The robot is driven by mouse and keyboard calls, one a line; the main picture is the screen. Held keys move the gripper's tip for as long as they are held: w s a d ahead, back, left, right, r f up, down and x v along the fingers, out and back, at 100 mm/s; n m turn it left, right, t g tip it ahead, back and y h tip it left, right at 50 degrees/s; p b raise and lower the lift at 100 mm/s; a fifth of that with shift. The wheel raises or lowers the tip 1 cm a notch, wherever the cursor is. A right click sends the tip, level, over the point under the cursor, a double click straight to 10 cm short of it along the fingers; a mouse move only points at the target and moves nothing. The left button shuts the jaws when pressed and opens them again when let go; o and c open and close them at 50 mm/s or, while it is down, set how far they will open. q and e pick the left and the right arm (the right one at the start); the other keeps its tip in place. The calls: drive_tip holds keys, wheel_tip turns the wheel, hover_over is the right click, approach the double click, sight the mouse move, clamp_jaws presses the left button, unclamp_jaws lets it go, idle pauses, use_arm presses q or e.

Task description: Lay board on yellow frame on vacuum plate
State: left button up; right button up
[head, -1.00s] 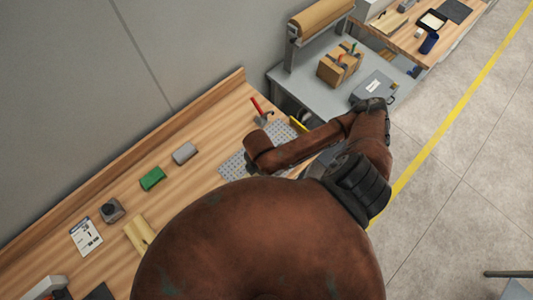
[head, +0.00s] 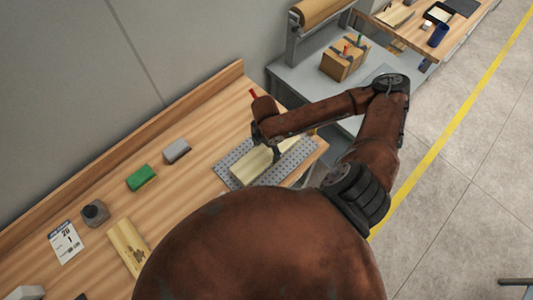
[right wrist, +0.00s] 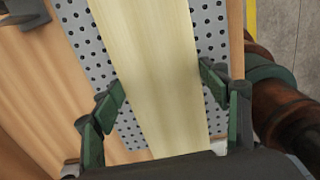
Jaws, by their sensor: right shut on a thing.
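A pale wooden board (head: 249,168) is over the grey perforated vacuum plate (head: 226,172) on the bench. My right gripper (head: 276,152) is shut on the board. In the right wrist view the board (right wrist: 155,70) runs lengthwise between the fingers (right wrist: 166,84), with the plate's holes (right wrist: 208,22) on both sides. I cannot tell whether the board touches the plate or hangs just above it. The yellow frame cannot be made out clearly; the board and my arm may hide it. My left gripper is not in view.
A second pale board (head: 128,246) with dark marks lies on the bench. A green block (head: 141,178), a grey block (head: 177,151), a dark container (head: 95,213) and a printed card (head: 66,242) lie left of the plate. A cardboard box (head: 344,62) stands on the grey table beyond.

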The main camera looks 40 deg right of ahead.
sight(266, 152)
drive_tip(key=shift+w+d+f, duration=0.45)
drive_tip(key=shift+f, duration=0.3)
drive_tip(key=shift+d+f, duration=0.1)
drive_tip(key=shift+f, duration=1.55)
drive_tip(key=shift+f+p, duration=0.1)
drive_tip(key=shift+p, duration=0.2)
drive_tip(key=o, duration=1.3)
drive_tip(key=shift+o, duration=0.2)
wheel_tip(266, 152, up, 12)
drive_tip(key=shift+r, duration=0.15)
